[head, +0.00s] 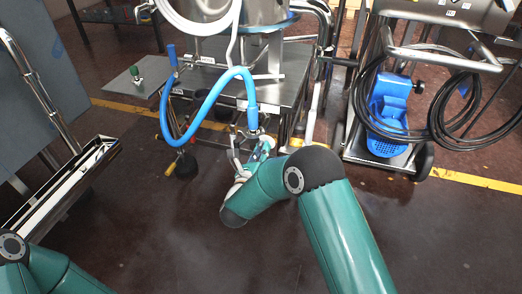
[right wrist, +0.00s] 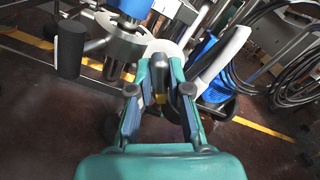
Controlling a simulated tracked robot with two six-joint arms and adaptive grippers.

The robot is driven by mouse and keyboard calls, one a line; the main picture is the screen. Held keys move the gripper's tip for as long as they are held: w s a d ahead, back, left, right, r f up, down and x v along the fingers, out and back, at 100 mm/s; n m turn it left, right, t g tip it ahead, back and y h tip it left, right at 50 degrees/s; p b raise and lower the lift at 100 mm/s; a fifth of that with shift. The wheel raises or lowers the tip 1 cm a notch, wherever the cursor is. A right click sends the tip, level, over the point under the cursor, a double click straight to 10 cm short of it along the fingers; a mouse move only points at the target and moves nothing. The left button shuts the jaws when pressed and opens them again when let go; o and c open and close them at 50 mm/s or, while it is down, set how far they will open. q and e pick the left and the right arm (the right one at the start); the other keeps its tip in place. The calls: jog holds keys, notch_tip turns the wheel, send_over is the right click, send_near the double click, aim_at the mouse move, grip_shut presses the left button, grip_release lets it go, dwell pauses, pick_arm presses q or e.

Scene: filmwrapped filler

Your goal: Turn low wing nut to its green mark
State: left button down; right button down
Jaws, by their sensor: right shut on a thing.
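My right gripper (head: 256,140) reaches in at the metal fittings below the end of the blue hose (head: 252,118), at the front of the steel-topped cart. In the right wrist view its two teal fingers (right wrist: 160,72) are closed in around a small grey metal piece (right wrist: 162,62), which I take to be the low wing nut; its wings are mostly hidden by the fingers. A yellow patch shows between the fingers, below the grey piece. I cannot make out the green mark in either view. Only part of my left arm shows at the lower left of the head view; its gripper is out of frame.
The steel cart top (head: 290,88) stands behind my right gripper. A hose trolley with a blue box (head: 388,112) and coiled black hose (head: 470,110) stands at the right. A long metal trough (head: 62,188) is at the left.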

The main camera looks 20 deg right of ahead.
jog(key=c, duration=1.2)
grip_release()
jog(key=shift+f, duration=0.45)
jog(key=shift+o, duration=0.5)
jog(key=shift+r, duration=0.2)
jog(key=v, duration=1.2)
jog(key=shift+d, duration=0.1)
